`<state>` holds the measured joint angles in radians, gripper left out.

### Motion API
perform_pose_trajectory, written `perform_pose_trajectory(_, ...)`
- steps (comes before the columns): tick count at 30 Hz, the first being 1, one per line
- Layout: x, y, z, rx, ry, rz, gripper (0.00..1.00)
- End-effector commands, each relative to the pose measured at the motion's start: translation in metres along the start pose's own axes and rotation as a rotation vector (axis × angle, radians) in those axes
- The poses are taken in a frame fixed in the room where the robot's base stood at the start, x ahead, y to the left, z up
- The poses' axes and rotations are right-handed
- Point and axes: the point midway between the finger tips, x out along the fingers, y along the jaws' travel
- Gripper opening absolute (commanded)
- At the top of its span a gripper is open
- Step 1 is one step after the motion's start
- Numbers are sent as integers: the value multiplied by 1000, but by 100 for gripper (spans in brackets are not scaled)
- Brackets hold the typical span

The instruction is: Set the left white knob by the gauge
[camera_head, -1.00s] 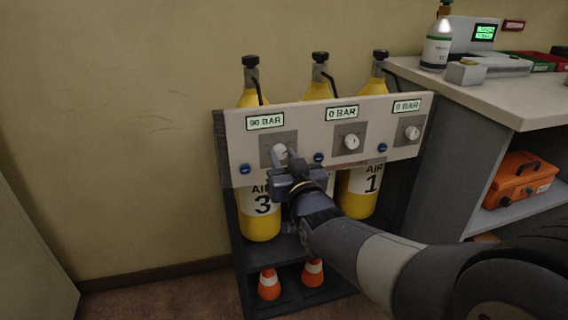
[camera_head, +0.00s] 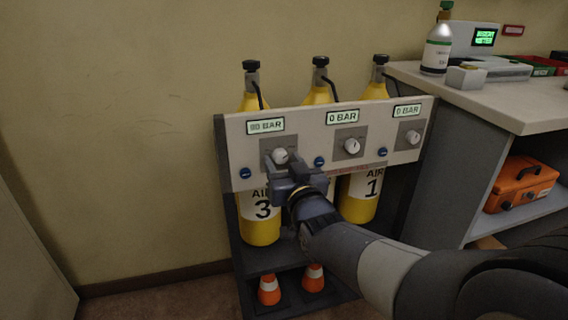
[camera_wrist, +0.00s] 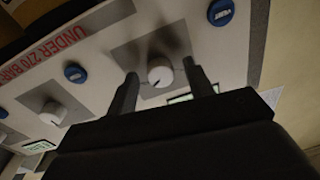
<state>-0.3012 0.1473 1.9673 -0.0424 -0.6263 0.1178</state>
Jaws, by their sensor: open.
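The left white knob (camera_head: 280,156) sits on a grey square plate at the left of the white panel (camera_head: 330,172). Its gauge (camera_head: 265,126) above it seems to read 90 or 80 BAR; the first digit is hard to read. My gripper (camera_head: 279,160) is at this knob with its jaws open. In the wrist view the knob (camera_wrist: 160,76) lies between the two apart fingers (camera_wrist: 163,88), with a visible gap on both sides and a dark mark on its face.
The middle knob (camera_head: 351,146) and right knob (camera_head: 412,137) sit under gauges reading 0 BAR. Blue buttons (camera_head: 246,173) are on the panel. Yellow cylinders (camera_head: 260,222) stand behind it, and a counter (camera_head: 500,100) is at the right. Wall space at left is clear.

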Motion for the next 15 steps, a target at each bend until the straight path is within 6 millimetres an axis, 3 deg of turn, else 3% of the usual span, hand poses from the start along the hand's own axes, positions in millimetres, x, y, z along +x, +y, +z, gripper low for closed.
perform_pose_trajectory(7, -11, 0, -2, 0, 1, 0, 50)
perform_pose_trajectory(15, -60, 0, -3, 0, 0, 0, 50)
